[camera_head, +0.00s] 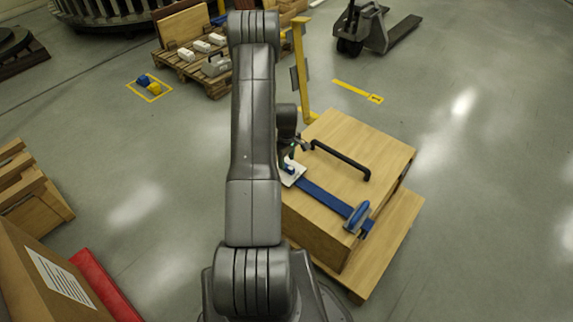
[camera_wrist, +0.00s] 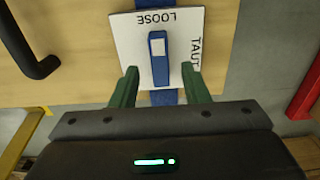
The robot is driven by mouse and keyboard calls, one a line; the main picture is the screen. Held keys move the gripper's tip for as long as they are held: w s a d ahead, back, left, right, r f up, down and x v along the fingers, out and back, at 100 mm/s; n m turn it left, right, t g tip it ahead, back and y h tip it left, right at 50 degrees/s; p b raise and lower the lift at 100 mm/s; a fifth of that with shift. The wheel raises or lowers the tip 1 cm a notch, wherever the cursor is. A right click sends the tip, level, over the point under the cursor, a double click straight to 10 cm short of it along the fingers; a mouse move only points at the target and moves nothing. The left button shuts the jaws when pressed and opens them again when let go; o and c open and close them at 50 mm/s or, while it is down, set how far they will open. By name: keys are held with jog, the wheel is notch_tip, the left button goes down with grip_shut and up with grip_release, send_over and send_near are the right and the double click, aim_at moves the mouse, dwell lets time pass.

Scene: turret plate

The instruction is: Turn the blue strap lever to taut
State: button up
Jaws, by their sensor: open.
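The blue strap lever (camera_wrist: 158,48) stands on a white plate (camera_wrist: 127,35) marked LOOSE and TAUT. In the wrist view it lies upright in the picture, its upper end at the word LOOSE; TAUT is at the plate's right edge. My gripper (camera_wrist: 159,70) is open, its two green fingers apart on either side of the lever's lower part, with gaps showing. Whether they are level with the lever in height I cannot tell. In the head view, the plate (camera_head: 296,178) is on the wooden crate (camera_head: 345,140), partly hidden by my arm, beside the blue strap (camera_head: 325,196).
A black bar handle (camera_head: 342,160) rises from the crate top, close to the plate. A blue buckle (camera_head: 357,216) sits at the strap's right end. A yellow post (camera_head: 300,70) stands behind the crate. Open floor lies to the right.

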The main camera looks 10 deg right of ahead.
aim_at(287, 168)
jog(key=shift+f, duration=1.4)
jog(key=shift+c, duration=0.4)
grip_shut()
